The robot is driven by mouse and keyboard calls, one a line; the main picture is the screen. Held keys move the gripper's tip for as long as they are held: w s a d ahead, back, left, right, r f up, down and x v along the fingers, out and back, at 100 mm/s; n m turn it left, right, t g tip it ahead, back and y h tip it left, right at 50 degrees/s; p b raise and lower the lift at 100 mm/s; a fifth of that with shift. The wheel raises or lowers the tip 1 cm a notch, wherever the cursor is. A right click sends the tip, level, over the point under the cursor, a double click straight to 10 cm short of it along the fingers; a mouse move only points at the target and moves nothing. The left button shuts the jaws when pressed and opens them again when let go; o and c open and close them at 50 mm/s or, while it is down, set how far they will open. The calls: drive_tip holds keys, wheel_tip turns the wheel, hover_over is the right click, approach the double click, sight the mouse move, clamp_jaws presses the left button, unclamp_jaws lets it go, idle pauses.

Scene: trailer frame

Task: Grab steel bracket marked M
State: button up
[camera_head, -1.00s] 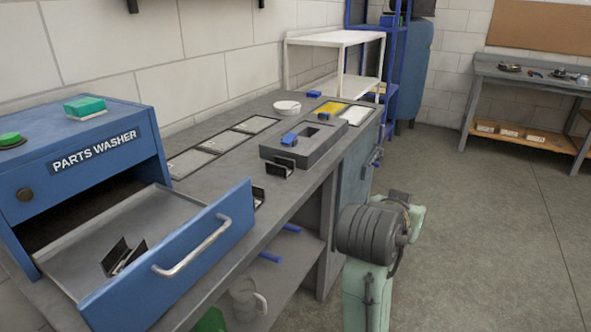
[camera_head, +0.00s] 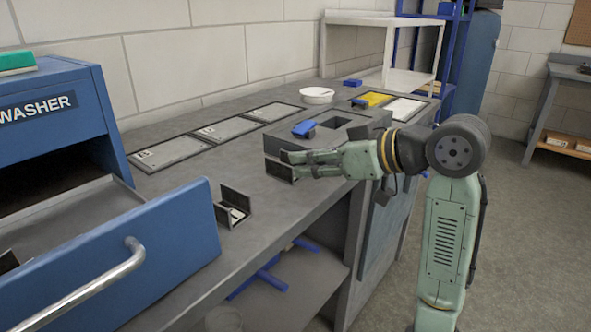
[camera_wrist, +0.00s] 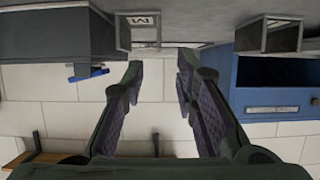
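My gripper (camera_head: 291,164) reaches in from the right above the bench's front edge. In the wrist view my gripper (camera_wrist: 160,68) is open, with nothing between its fingers. A dark angle bracket (camera_head: 277,173) stands by the fingertips, partly hidden by them. In the wrist view this bracket (camera_wrist: 124,33) lies beyond the fingertips, a little left of centre, beside a pale label (camera_wrist: 143,20) that seems to read M. A second bracket (camera_head: 236,203) stands nearer the drawer; it also shows in the wrist view (camera_wrist: 268,36). I cannot read its label.
A grey fixture block (camera_head: 350,127) with a blue part (camera_head: 304,129) sits close behind my gripper. The open blue drawer (camera_head: 140,262) juts out at left, with part of another bracket (camera_head: 8,262) inside. Flat labelled plates (camera_head: 172,151) lie along the bench's back.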

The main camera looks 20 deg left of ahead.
sight(279, 163)
drive_tip(key=x, duration=0.2)
drive_tip(key=shift+a+f, duration=0.15)
drive_tip(key=shift+a, duration=0.25)
drive_tip(key=shift+x, duration=3)
drive_tip(key=shift+w+d+f, duration=0.1)
drive_tip(key=shift+w+f, duration=0.05)
drive_tip(key=shift+w, duration=0.05)
drive_tip(key=shift+c, duration=0.3)
clamp_jaws()
